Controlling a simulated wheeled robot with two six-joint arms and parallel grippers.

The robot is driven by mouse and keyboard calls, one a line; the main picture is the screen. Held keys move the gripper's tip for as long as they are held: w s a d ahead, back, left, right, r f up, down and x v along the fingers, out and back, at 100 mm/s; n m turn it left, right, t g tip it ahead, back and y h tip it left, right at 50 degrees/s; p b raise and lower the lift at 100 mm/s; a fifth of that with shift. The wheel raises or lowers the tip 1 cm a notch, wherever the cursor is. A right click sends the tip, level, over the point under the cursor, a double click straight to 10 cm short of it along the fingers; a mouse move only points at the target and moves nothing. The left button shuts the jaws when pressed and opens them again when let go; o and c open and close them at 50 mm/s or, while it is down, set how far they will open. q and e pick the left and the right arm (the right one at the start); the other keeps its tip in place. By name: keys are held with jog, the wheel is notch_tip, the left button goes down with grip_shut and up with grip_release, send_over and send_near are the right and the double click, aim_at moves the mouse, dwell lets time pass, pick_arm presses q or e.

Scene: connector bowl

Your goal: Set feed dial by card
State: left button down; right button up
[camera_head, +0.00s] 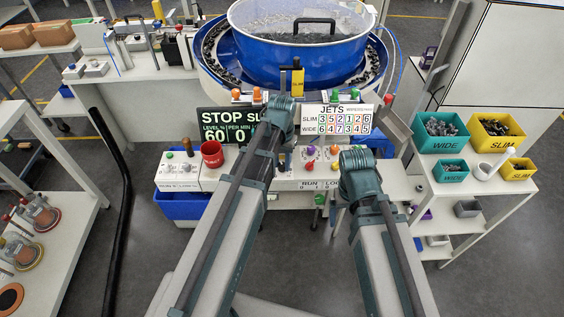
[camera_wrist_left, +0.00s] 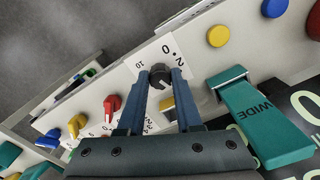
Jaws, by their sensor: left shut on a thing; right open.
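The dark dial knob (camera_wrist_left: 160,74) sits on a white panel with printed 10, 0 and 2 showing beside it in the left wrist view. My left gripper (camera_wrist_left: 163,86) is shut on this knob, one finger on each side. Its pointer setting is too small to read. The JETS card (camera_head: 336,119) stands upright behind the panel in the head view, with SLIM and WIDE rows of numbers under coloured marks. The dark display (camera_head: 222,124) reads STOP, level 60 and per min 0; my left arm covers its right part. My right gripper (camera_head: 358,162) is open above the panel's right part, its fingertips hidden.
The blue feeder bowl (camera_head: 296,50) stands behind the card, with a yellow SLIM tag (camera_head: 297,83). Several part bins, one a green WIDE bin (camera_head: 440,145), stand at right. A teal WIDE tag (camera_wrist_left: 265,120) is close to my left gripper.

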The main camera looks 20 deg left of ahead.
aim_at(282, 165)
pick_arm(q)
jog(key=m, duration=0.4)
jog(key=shift+m, duration=2.4)
jog(key=c, duration=0.6)
grip_release()
notch_tip(282, 165, up, 14)
jog(key=p, duration=1.4)
